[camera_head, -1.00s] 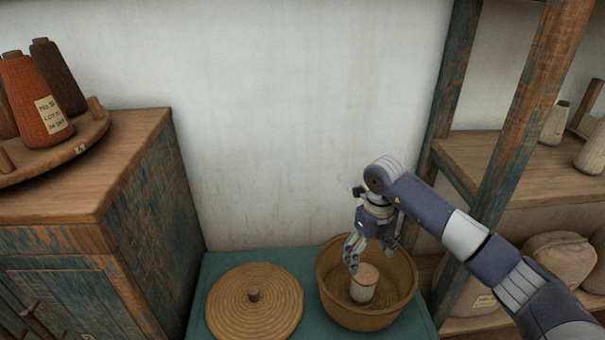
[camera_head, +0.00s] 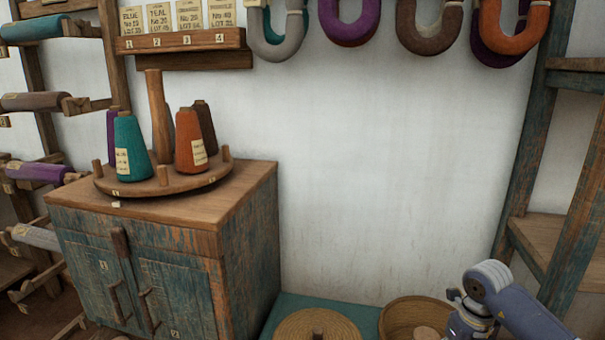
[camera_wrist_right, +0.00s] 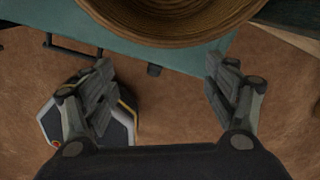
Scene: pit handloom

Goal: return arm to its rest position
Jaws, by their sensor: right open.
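My right arm (camera_head: 527,315) comes in at the bottom right of the head view, its wrist above the right side of a round woven basket (camera_head: 400,312). Its fingers are cut off by the lower edge there. In the right wrist view my right gripper (camera_wrist_right: 162,88) is open, with its two fingers wide apart and nothing between them. The basket's rim also shows at the top of that view (camera_wrist_right: 170,28), ahead of the fingertips and apart from them. My left arm does not show.
A wooden-topped object (camera_head: 426,332) stands inside the basket. A woven lid (camera_head: 318,324) lies beside it on a teal surface (camera_head: 288,303). A worn cabinet (camera_head: 250,235) bears a round cone rack (camera_head: 160,184). Shelving (camera_head: 530,130) stands right. Brown floor (camera_wrist_right: 165,130) lies below the gripper.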

